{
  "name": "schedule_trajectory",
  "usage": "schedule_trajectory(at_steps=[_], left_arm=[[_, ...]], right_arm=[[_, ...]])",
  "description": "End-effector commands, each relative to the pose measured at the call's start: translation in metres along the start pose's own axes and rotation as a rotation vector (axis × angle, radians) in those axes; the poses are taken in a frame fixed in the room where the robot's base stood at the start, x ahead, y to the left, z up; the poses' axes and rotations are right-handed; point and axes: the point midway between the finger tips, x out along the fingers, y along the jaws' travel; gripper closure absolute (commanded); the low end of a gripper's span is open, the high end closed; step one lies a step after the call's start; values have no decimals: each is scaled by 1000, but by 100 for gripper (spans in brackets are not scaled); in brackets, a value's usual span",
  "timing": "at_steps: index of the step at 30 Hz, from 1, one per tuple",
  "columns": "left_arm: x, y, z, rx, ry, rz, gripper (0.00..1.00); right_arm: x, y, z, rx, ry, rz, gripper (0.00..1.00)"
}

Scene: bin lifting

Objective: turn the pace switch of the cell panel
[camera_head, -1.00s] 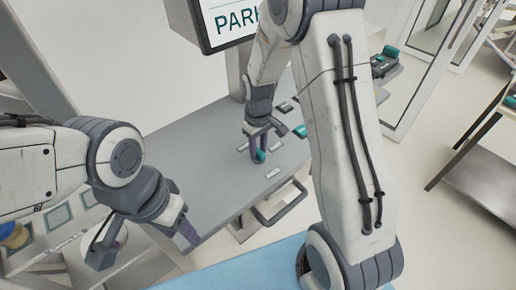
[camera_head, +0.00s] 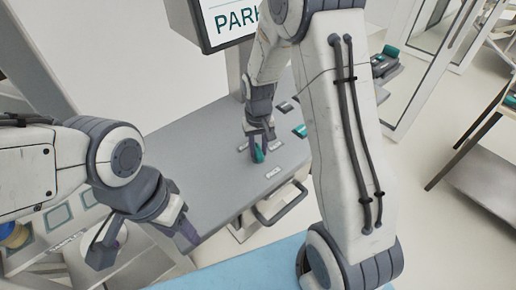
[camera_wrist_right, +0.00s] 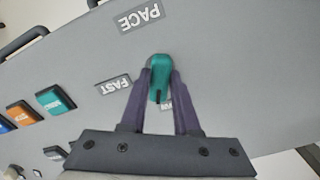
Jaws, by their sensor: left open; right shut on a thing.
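The pace switch is a teal knob (camera_wrist_right: 159,70) on the grey cell panel (camera_wrist_right: 225,70), below the PACE label (camera_wrist_right: 139,15) in the right wrist view. A FAST label (camera_wrist_right: 114,84) is to its left; another label under the fingers is mostly hidden. My right gripper (camera_wrist_right: 160,88) is shut on the knob, one dark finger on each side. In the head view the knob (camera_head: 259,153) shows between the fingers of my right gripper (camera_head: 258,150). My left gripper (camera_head: 144,245) is open and empty, left of the panel's near edge.
Orange and teal square buttons (camera_wrist_right: 57,99) sit further left on the panel in the right wrist view. A screen (camera_head: 225,22) reading PARK stands above. A handle rail (camera_head: 280,208) runs along the panel's near edge. My right arm hides part of the panel.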

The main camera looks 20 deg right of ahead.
Motion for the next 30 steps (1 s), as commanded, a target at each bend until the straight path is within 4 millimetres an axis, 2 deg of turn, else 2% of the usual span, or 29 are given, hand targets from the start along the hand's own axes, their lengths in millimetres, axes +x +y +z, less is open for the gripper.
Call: schedule_trajectory(at_steps=[30], left_arm=[[1,0,0,0,0,0,50]], right_arm=[[-1,0,-1,928,4,-2,100]])
